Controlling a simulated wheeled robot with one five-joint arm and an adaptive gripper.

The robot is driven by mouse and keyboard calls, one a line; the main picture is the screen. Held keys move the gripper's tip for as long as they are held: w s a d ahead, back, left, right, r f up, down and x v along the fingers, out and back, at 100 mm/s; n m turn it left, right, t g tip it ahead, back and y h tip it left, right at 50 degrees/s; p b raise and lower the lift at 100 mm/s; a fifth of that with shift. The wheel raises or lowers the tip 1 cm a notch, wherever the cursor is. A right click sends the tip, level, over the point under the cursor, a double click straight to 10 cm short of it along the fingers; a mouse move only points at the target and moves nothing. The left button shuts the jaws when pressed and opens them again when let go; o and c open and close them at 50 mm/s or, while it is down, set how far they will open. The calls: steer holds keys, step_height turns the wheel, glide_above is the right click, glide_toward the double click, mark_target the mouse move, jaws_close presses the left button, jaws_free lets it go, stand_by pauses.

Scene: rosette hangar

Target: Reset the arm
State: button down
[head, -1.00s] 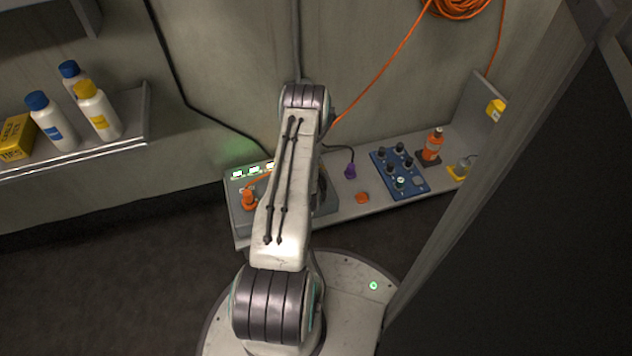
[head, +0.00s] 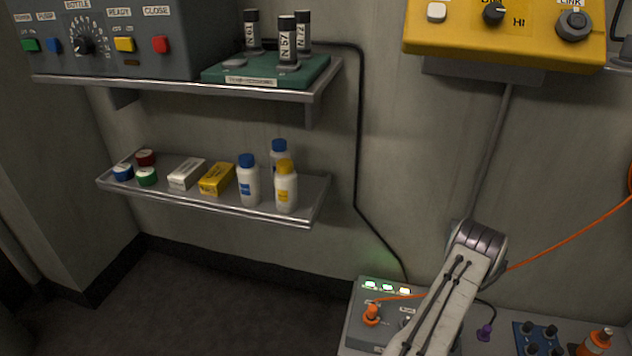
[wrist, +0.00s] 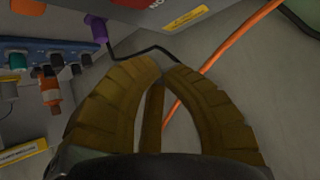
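My arm (head: 440,305) reaches up from the lower right of the head view, over the grey box with lit displays. Its far end is hidden behind its own links there. An orange cable (wrist: 238,38) passes behind the fingers. A purple plug (wrist: 97,27) with a black lead is beyond the left finger.
The grey box (head: 365,330) carries an orange plug (head: 371,314). A blue knob panel (head: 538,340) and an orange bottle (head: 597,342) are at lower right. The left wall has a lower shelf (head: 215,200) with bottles and boxes. A yellow control box (head: 535,40) hangs upper right.

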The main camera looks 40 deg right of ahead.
steer(key=w+a+r+n+t+y+p, duration=0.1)
steer(key=w+a+r+n+p, duration=0.15)
steer(key=w+r+p, duration=0.5)
steer(key=w+a+r+n+t+y+p, duration=0.1)
steer(key=w+a+r+n+y+p, duration=0.15)
steer(key=w+r, duration=0.9)
steer(key=w+a+r+n+y+p, duration=0.1)
steer(key=w+a+r+p, duration=0.15)
steer(key=a+r, duration=0.4)
steer(key=w+a+r+n+t+y+p, duration=0.1)
steer(key=a+r+p, duration=0.3)
steer(key=r, duration=0.6)
steer(key=w+a+r+n+p, duration=0.1)
steer(key=a+r+p, duration=0.35)
steer(key=r, duration=0.35)
steer(key=s+a+r+n+y+p, duration=0.2)
steer(key=a+r+p, duration=0.3)
steer(key=a+r, duration=0.45)
steer(key=s+a+r+n+y+p, duration=0.1)
steer(key=a+r+n+p, duration=0.3)
steer(key=a+r, duration=0.55)
steer(key=s+a+r+n+g+y+p, duration=0.1)
steer(key=s+a+r+n+y+p, duration=0.1)
steer(key=s+a+r+p, duration=0.6)
steer(key=s+a+r, duration=0.1)
steer(key=s+r, duration=0.2)
steer(key=s, duration=0.2)
steer(key=shift+a+r+n+g+p, duration=0.3)
steer(key=shift+a+r+p, duration=0.1)
